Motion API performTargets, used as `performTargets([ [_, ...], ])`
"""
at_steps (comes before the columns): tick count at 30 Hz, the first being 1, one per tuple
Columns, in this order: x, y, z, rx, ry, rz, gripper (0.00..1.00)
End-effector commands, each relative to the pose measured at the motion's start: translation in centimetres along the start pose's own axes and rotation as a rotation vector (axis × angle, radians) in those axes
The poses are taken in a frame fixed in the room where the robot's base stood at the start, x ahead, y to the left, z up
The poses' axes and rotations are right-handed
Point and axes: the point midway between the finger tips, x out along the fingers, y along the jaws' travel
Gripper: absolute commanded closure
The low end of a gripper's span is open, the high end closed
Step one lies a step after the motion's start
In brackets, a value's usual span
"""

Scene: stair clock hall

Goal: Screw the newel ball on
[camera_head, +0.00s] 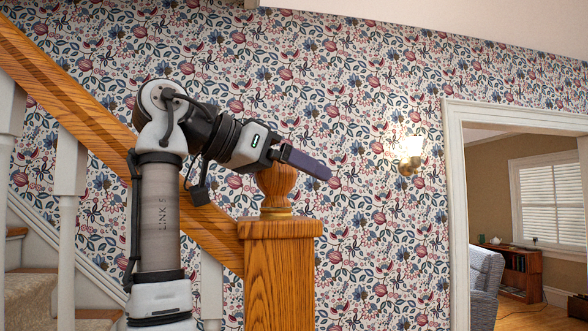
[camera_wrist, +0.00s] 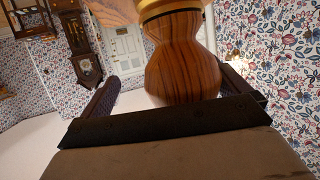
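The newel ball (camera_head: 277,184) is a turned, striped wooden knob above the square wooden newel post (camera_head: 280,265). It stands upright in the head view. My gripper (camera_head: 305,162) is at the ball's top, coming in from the upper left and tilted down. In the wrist view, the ball (camera_wrist: 183,72) lies between my two dark fingers, with a visible gap on the left finger's side. Contact on the right finger's side is unclear. I cannot tell how tightly the ball sits on the post.
A wooden handrail (camera_head: 75,105) with white balusters slopes down to the post from the left. A lit wall lamp (camera_head: 410,157) hangs on the flowered wall to the right. A white-framed doorway (camera_head: 456,200) is farther right. A tall clock (camera_wrist: 82,50) shows in the wrist view.

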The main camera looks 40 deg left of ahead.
Motion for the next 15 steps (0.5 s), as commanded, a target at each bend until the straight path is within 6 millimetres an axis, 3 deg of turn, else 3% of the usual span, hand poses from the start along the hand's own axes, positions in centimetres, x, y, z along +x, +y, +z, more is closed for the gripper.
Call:
performTargets([
  [5, -0.6, -0.6, 0.0, 0.02, 0.016, 0.007, 0.0],
  [15, -6.5, 0.9, -0.3, 0.009, 0.008, -0.005, 0.0],
])
